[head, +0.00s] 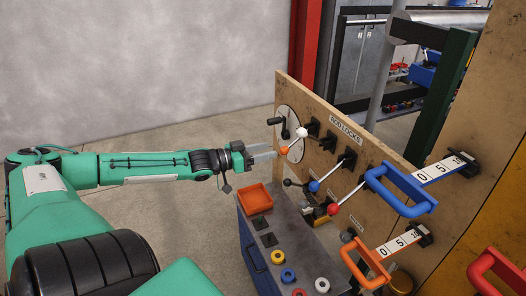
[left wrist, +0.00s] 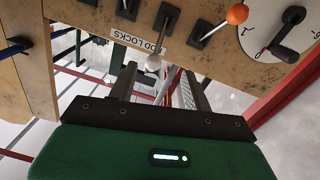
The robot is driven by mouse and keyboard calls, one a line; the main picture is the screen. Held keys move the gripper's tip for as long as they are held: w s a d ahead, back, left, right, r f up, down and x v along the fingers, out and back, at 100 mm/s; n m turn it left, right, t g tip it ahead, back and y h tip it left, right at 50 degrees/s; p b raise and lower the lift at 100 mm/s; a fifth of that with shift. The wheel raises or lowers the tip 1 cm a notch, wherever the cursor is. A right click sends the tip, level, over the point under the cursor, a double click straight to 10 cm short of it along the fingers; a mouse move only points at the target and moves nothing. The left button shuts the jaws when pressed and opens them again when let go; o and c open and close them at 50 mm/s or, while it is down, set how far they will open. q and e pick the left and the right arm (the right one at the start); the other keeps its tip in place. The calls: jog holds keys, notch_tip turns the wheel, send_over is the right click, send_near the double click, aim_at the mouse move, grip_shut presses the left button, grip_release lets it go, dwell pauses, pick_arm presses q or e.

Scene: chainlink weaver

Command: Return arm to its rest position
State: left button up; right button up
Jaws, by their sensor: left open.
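My left arm reaches in from the left in the head view. Its gripper (head: 264,155) is open and points right toward the wooden panel (head: 392,168). The fingers are close to the white-knobbed lever (head: 301,132) and the orange-knobbed lever (head: 284,150). In the left wrist view the two dark fingers (left wrist: 158,88) stand apart, with the white knob (left wrist: 153,63) appearing between them. I cannot tell whether they touch it. The orange knob (left wrist: 237,14) shows to the right there. My right gripper is not in view.
A dial with a black crank (head: 284,122) sits on the panel left of the levers. Blue (head: 400,190) and orange (head: 366,265) handles stick out at the right. Below is a grey cabinet with an orange tray (head: 255,198) and coloured rings. Open floor lies behind my arm.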

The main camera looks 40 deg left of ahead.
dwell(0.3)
